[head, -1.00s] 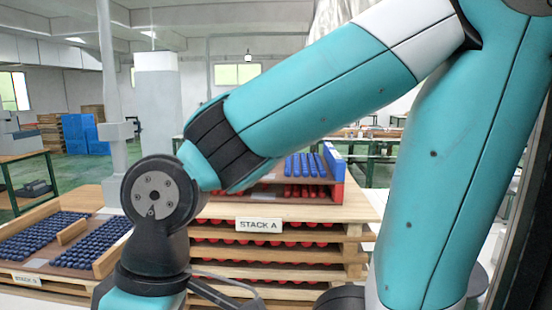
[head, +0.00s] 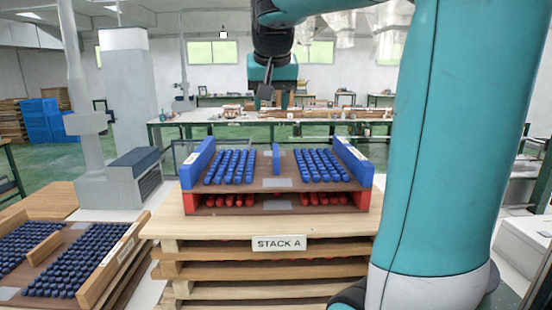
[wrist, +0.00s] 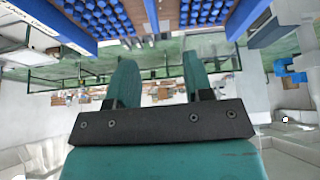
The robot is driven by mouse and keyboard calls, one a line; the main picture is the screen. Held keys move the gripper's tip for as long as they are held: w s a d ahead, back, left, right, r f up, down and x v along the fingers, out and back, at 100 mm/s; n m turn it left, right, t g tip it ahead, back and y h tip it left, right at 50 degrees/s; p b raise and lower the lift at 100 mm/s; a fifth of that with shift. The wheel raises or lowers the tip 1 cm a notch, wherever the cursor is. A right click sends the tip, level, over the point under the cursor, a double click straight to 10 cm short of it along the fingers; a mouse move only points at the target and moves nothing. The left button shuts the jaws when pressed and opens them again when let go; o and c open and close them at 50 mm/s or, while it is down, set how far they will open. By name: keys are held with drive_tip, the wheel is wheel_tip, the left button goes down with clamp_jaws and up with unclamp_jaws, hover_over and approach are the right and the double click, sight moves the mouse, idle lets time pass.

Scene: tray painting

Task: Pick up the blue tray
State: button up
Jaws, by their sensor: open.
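The blue tray (head: 275,183) sits on top of a red tray (head: 191,204) on the stack labelled STACK A. It has blue side walls, a short blue middle divider and rows of blue pieces on a brown base. Its side wall (wrist: 62,22) and pieces also show along the top of the wrist view, inverted. My gripper (head: 274,98) is above and beyond the tray in the head view, apart from it. In the wrist view, my gripper (wrist: 157,72) has its two teal fingers spread, with nothing between them.
Wooden trays (head: 265,270) are stacked below STACK A's top board. Another wooden tray (head: 115,262) with dark blue pieces is at the left. A long green-framed table (head: 225,118) stands behind. Blue crates (head: 45,120) are at the far left.

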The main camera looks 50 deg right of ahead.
drive_tip(key=d, duration=0.2)
drive_tip(key=p, duration=0.2)
approach(276, 150)
drive_tip(key=shift+m, duration=0.4)
drive_tip(key=x, duration=0.4)
drive_tip(key=shift+w+d+f, duration=0.15)
drive_tip(key=shift+w+f, duration=0.1)
drive_tip(key=p+x, duration=0.2)
drive_tip(key=x, duration=0.3)
drive_tip(key=shift+d+f, duration=0.15)
drive_tip(key=shift+f, duration=0.2)
drive_tip(key=shift+f, duration=0.25)
clamp_jaws()
drive_tip(key=shift+r, duration=0.1)
